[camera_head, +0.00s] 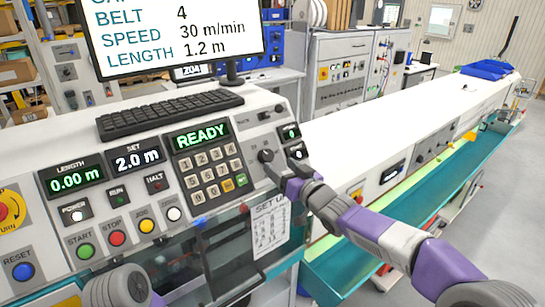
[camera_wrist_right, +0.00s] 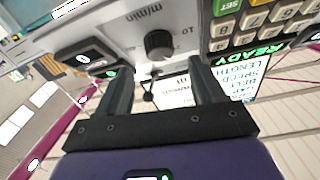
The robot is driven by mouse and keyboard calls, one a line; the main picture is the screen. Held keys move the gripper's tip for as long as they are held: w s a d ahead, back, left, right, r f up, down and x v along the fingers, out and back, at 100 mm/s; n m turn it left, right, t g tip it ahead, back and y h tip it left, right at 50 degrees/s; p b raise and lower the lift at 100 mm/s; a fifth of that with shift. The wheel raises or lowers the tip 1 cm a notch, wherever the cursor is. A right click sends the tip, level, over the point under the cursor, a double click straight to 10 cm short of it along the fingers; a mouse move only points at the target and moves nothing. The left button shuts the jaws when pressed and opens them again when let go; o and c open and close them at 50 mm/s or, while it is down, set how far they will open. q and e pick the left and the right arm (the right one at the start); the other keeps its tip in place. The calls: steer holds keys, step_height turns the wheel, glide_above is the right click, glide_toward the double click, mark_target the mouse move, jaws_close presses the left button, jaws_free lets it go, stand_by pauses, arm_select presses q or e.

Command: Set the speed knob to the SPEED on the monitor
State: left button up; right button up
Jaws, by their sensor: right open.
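The monitor (camera_head: 150,50) at the upper left of the head view reads SPEED 30 m/min. The black round speed knob (camera_head: 266,155) sits on the sloped panel, right of the keypad. In the right wrist view the knob (camera_wrist_right: 159,44) stands beside a "m/min" label and a "10" mark. I cannot tell its exact setting. My right gripper (camera_head: 284,167) is close to the knob. Its open fingers (camera_wrist_right: 161,68) show empty in the wrist view, with the knob ahead between their lines, apart from both. My left gripper is not clearly shown.
The keypad (camera_head: 213,172) with its READY display is left of the knob. Two small displays (camera_head: 290,132) are on its right. A small black toggle (camera_wrist_right: 148,90) shows near the fingers. A keyboard (camera_head: 170,112) lies behind the panel. A long conveyor bench (camera_head: 400,125) extends right.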

mark_target(269, 157)
steer(key=shift+p+x, duration=0.4)
steer(key=shift+x, duration=2.15)
